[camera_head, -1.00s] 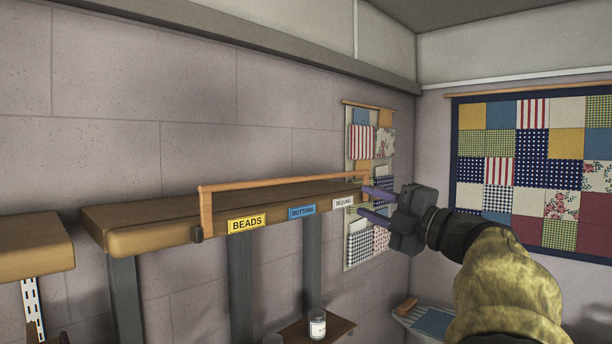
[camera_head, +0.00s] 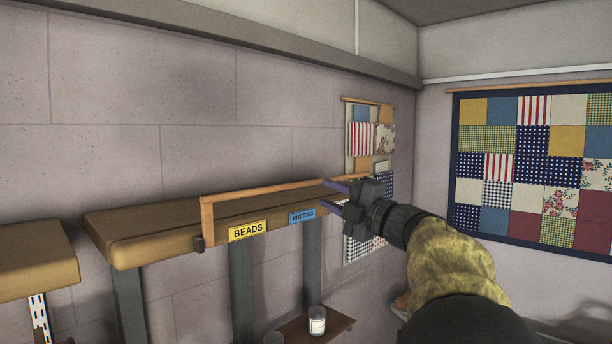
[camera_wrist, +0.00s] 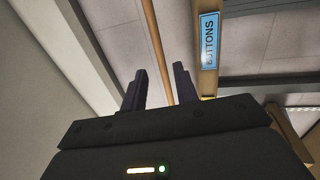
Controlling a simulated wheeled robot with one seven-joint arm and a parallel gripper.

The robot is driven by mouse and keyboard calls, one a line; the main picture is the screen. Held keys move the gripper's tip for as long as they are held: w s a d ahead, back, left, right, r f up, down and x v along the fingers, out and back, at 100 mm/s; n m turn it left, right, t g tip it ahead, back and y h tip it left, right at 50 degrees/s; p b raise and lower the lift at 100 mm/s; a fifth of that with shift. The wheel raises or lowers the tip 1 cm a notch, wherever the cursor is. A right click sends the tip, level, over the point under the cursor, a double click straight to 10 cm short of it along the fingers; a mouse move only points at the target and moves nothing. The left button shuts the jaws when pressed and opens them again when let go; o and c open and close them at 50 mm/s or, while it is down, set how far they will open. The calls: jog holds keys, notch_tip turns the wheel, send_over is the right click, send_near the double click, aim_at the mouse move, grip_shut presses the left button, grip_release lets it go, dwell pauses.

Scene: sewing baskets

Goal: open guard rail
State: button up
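The guard rail (camera_head: 268,191) is a thin tan wooden bar along the front of the wall shelf (camera_head: 128,244). Its left upright meets the shelf front at a dark bracket (camera_head: 197,244).
The yellow BEADS label (camera_head: 248,230) and blue BUTTONS label (camera_head: 301,216) are on the shelf front. A small jar (camera_head: 317,320) stands on a lower shelf (camera_head: 338,325). A patchwork quilt (camera_head: 535,165) hangs on the right wall. Another shelf (camera_head: 35,260) is at left.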

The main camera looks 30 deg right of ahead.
aim_at(308, 185)
jog(key=p+x, duration=0.3)
jog(key=x, duration=0.4)
jog(key=shift+w+a, duration=0.15)
jog(key=shift+w, duration=0.2)
grip_shut()
